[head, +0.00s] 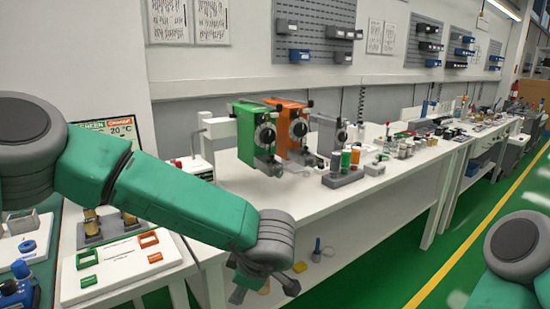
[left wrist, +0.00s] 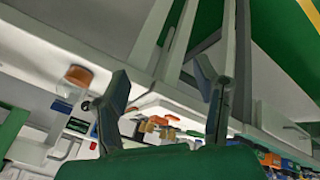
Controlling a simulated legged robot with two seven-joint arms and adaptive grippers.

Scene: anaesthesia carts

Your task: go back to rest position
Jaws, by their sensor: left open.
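My left arm crosses the head view from the left. Its green forearm ends in a grey wrist, and my left gripper (head: 264,288) points down in front of the white bench's near edge. In the left wrist view the two dark fingers of the left gripper (left wrist: 165,82) stand wide apart with nothing held between them. Part of my right arm shows at the lower right of the head view; its gripper is outside the picture.
A white bench (head: 395,182) holds green and orange dial units (head: 285,130) and a grey block with small bottles (head: 343,175). A white board (head: 130,268) with small frames lies at lower left. Green floor with a yellow line (head: 470,243) is clear at right.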

